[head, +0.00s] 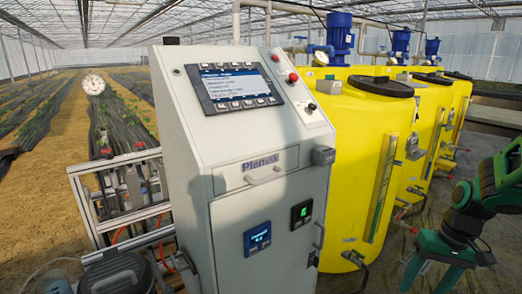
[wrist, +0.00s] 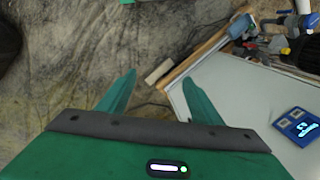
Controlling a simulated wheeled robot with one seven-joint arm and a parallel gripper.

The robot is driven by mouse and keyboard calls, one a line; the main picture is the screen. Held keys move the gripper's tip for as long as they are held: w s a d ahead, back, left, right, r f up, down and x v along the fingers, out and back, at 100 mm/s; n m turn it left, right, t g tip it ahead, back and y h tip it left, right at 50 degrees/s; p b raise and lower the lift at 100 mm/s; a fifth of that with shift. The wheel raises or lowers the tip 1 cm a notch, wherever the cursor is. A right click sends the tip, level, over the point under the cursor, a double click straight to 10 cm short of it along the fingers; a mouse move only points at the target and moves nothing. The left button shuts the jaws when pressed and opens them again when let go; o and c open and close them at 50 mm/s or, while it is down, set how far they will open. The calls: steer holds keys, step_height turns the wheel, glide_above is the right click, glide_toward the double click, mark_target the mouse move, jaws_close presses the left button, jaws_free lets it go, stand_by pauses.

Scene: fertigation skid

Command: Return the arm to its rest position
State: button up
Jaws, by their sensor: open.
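My arm (head: 492,185) is green and dark and stands at the right edge of the head view, in front of the yellow tanks. My gripper (head: 428,280) hangs low there with its fingers pointing down. In the wrist view my gripper (wrist: 158,78) shows two green fingers spread well apart, with nothing between them. It is open and empty. Below the fingers the wrist view shows worn grey floor and the edge of a pale panel, apart from the fingertips as far as I can tell.
A grey control cabinet (head: 240,180) with a screen (head: 234,86) stands in the middle. Yellow tanks (head: 352,160) with blue motors (head: 340,38) stand to its right. A metal frame (head: 112,195) is at left. The wrist view shows a blue display (wrist: 297,124) and tools (wrist: 300,42) at right.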

steer(key=s+r+m, duration=0.2)
steer(key=s+r, duration=0.2)
steer(key=s, duration=0.4)
steer(key=s+r+m+h, duration=0.1)
steer(key=s+r, duration=0.4)
steer(key=s, duration=0.3)
steer(key=shift+s+d+m+h, duration=0.25)
steer(key=shift+d+m+h, duration=0.05)
steer(key=shift+d+m, duration=0.15)
steer(key=shift+w, duration=0.1)
steer(key=shift+w+f, duration=0.2)
steer(key=shift+w, duration=0.3)
